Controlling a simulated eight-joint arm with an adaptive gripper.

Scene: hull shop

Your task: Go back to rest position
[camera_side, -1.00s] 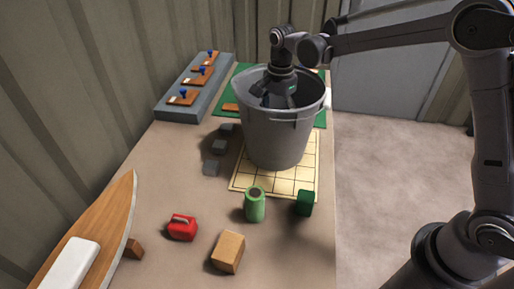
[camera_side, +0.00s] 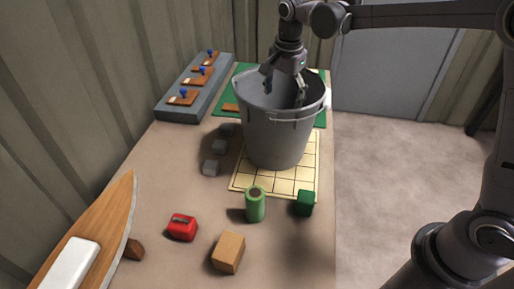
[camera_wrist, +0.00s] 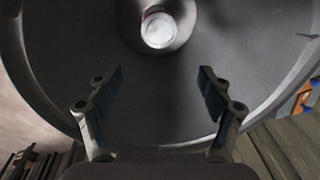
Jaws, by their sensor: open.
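My gripper (camera_side: 284,86) is open above and partly inside the mouth of a large grey bucket (camera_side: 275,140) in the side view. In the wrist view my gripper (camera_wrist: 160,92) has its two fingers spread apart with nothing between them. The bucket's inside (camera_wrist: 150,90) fills most of that view. A round, pale, shiny thing (camera_wrist: 158,30) shows at the bucket's bottom; I cannot tell what it is.
The bucket stands on a gridded yellow mat (camera_side: 245,182). In front are a green cylinder (camera_side: 255,207), a dark green block (camera_side: 304,204), a red can-like thing (camera_side: 182,228) and a tan block (camera_side: 228,253). A wooden hull shape (camera_side: 110,225) lies at left. Grey ledge (camera_side: 180,114) behind.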

